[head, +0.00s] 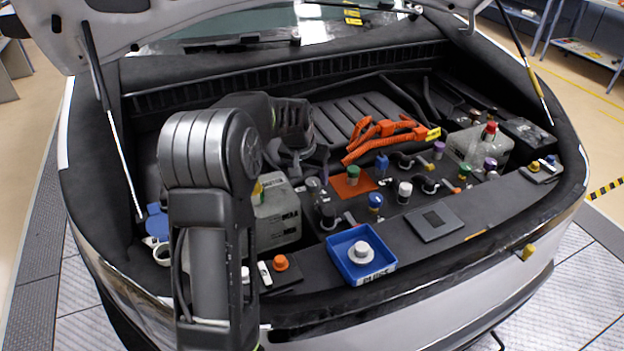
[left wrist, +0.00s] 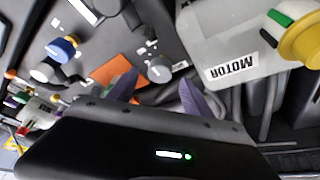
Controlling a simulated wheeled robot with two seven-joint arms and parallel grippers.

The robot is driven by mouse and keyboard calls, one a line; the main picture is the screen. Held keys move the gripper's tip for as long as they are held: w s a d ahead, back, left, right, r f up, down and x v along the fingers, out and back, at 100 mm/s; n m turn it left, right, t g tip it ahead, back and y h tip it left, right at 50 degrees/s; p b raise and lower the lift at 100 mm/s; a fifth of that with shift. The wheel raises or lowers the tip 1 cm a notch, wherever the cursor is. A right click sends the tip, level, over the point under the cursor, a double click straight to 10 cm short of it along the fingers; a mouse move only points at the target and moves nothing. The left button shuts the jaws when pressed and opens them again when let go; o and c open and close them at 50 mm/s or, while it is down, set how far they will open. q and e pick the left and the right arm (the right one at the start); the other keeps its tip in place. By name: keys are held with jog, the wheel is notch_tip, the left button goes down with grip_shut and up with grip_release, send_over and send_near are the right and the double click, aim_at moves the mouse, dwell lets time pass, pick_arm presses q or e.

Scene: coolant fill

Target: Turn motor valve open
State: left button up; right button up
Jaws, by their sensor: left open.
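The grey-white motor tank (head: 277,220) stands at the left of the engine bay with a yellow cap. In the left wrist view its MOTOR label (left wrist: 231,67) is readable. A grey round knob (left wrist: 158,70), apparently the motor valve, sits beside the tank near an orange patch; it probably also shows in the head view (head: 313,185). Small white marks beside it are too small to read. My left gripper (head: 297,166) is over the bay behind the tank, pointing down. Its open fingers (left wrist: 158,88) appear on either side of the knob in the wrist view, apparently above it and empty. My right gripper is not seen.
A blue tray (head: 337,269) with a white cap lies on the front ledge. Orange cables (head: 385,138) and several coloured caps fill the bay's middle. A second tank (head: 476,148) stands at right. A hood strut (head: 108,120) rises at left.

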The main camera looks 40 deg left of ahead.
aim_at(312, 182)
pick_arm(q)
jog(key=shift+x, duration=1.8)
jog(key=shift+c, duration=0.2)
grip_shut()
